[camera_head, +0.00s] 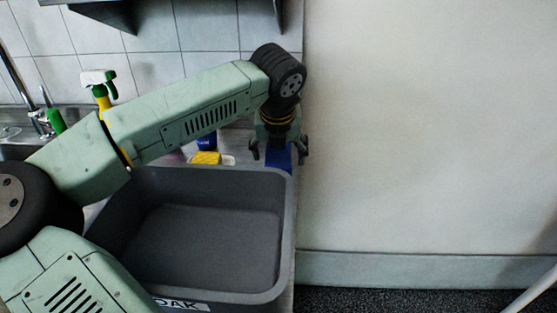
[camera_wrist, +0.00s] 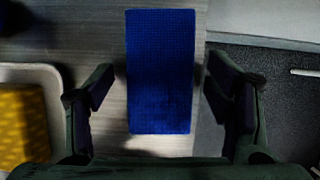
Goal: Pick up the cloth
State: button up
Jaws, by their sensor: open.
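The cloth (camera_wrist: 160,70) is a flat blue rectangle with a waffle texture. In the wrist view it lies on the grey worktop (camera_wrist: 75,35), close to its right edge. My gripper (camera_wrist: 158,85) is open, with one finger on each side of the cloth and nothing held between them. In the head view my gripper (camera_head: 279,150) hangs pointing down behind the grey bin, and part of the blue cloth (camera_head: 279,158) shows under it. The cloth's lower part is hidden behind the bin's rim.
A large empty grey bin (camera_head: 286,215) stands in front of the cloth. A yellow sponge (camera_head: 206,158) sits in a pale dish to the left, with a blue object (camera_head: 207,141) behind it. A spray bottle (camera_head: 100,88) and a tap stand farther left. A wall (camera_head: 420,130) is right.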

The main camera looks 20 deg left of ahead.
jog(key=shift+c, duration=0.4)
jog(key=c, duration=1)
jog(key=shift+r, duration=0.1)
